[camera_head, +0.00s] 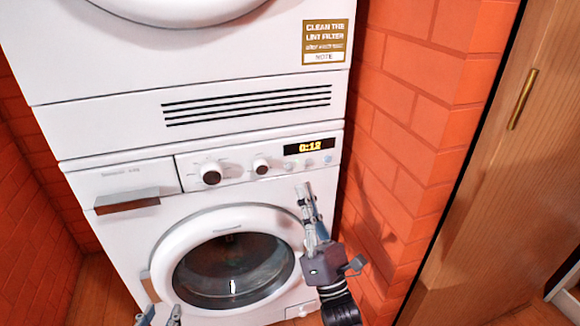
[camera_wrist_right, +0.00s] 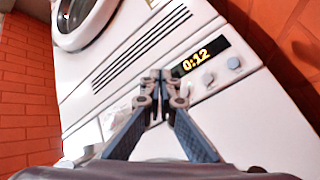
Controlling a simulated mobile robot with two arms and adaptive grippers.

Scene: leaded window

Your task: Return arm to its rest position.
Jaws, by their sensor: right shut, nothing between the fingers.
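My right gripper (camera_head: 304,190) is shut and empty. It points up in front of the washing machine (camera_head: 110,235), between the round door and the control panel, at the machine's right side. In the right wrist view its fingertips (camera_wrist_right: 156,82) meet in front of the panel, left of the lit display (camera_wrist_right: 196,58), which reads 0:12. Whether they touch the panel is unclear. The display (camera_head: 309,146) also shows in the head view. My left gripper (camera_head: 161,316) shows only its two fingertips at the bottom edge, spread apart with nothing seen between them.
The round door (camera_head: 222,217) of the washing machine looks closed. A second white appliance (camera_head: 100,60) is stacked above it. An orange brick wall (camera_head: 405,110) stands close to the right of my right gripper. A wooden door (camera_head: 490,220) is further right.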

